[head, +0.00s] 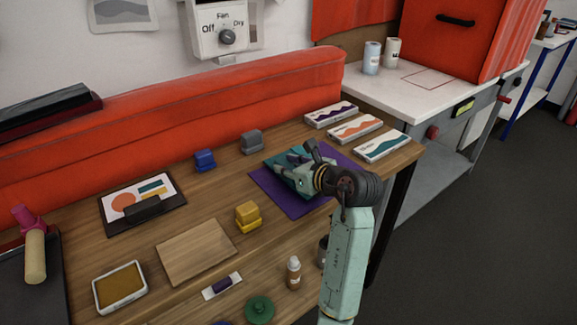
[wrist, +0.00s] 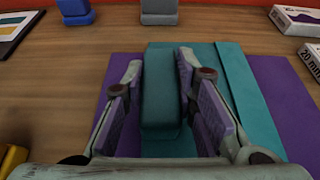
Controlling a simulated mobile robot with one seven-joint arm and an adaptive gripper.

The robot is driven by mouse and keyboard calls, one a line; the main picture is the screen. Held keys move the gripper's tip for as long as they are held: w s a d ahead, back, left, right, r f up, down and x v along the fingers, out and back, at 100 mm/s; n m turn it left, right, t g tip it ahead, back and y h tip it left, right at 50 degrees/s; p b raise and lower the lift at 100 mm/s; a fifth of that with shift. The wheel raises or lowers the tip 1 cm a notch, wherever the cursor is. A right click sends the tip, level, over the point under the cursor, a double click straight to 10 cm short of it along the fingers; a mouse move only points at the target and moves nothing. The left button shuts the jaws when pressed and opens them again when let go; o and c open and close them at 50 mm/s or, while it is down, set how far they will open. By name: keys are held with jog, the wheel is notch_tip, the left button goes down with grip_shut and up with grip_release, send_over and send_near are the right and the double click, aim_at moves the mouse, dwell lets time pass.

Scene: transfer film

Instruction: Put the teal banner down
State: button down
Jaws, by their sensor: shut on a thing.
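The teal banner (wrist: 240,95) is a flat teal piece with a raised teal block as its grip (wrist: 162,95). My gripper (wrist: 159,65) is shut on this block, one finger on each side. The banner is over the purple sheet (wrist: 285,105), which shows on both sides of it. I cannot tell whether the banner touches the sheet. In the head view my gripper (head: 291,170) hides much of the banner (head: 274,158), with the purple sheet (head: 268,192) under it at the right part of the wooden table.
A grey block (head: 251,142) and a blue block (head: 204,160) stand behind and left. A yellow block (head: 248,216) is nearer. Several white boxes (head: 356,128) lie right of the sheet. A picture card (head: 142,203) and wooden board (head: 195,252) lie left. A bottle (head: 293,272) stands in front.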

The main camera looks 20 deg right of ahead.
jog(key=shift+f, duration=0.35)
jog(key=c, duration=1.2)
grip_release()
jog(key=shift+s, duration=0.1)
